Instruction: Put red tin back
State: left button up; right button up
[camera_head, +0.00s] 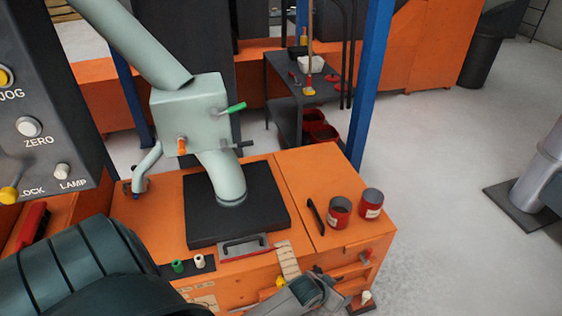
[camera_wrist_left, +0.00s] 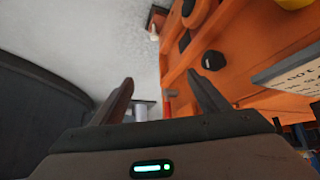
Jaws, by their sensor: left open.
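Two red tins stand side by side on the right part of the orange cabinet top: a nearer red tin (camera_head: 340,213) with a dark open top, and a second red tin (camera_head: 371,204) just right of it. Both look upright. I cannot tell which one the task means. My left gripper (camera_head: 322,289) is low at the cabinet's front edge, below and in front of the tins, apart from both. In the left wrist view its two dark fingers (camera_wrist_left: 162,98) are spread, with no tin between them. My right gripper is not in view.
A dark pen-like object (camera_head: 316,216) lies left of the tins. A black plate (camera_head: 200,228) under a pale green chute (camera_head: 222,180) fills the cabinet's middle. Behind, a dark shelf (camera_head: 320,75) holds small items above red bins (camera_head: 318,128).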

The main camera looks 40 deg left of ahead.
pick_arm(q)
jog(key=s+d+f+m+g, duration=0.1)
jog(key=s+f, duration=0.9)
jog(key=s, duration=0.2)
jog(key=s+d+f+m+g+p, duration=0.1)
jog(key=s+f, duration=0.9)
jog(key=s, duration=0.3)
jog(key=shift+d, duration=0.2)
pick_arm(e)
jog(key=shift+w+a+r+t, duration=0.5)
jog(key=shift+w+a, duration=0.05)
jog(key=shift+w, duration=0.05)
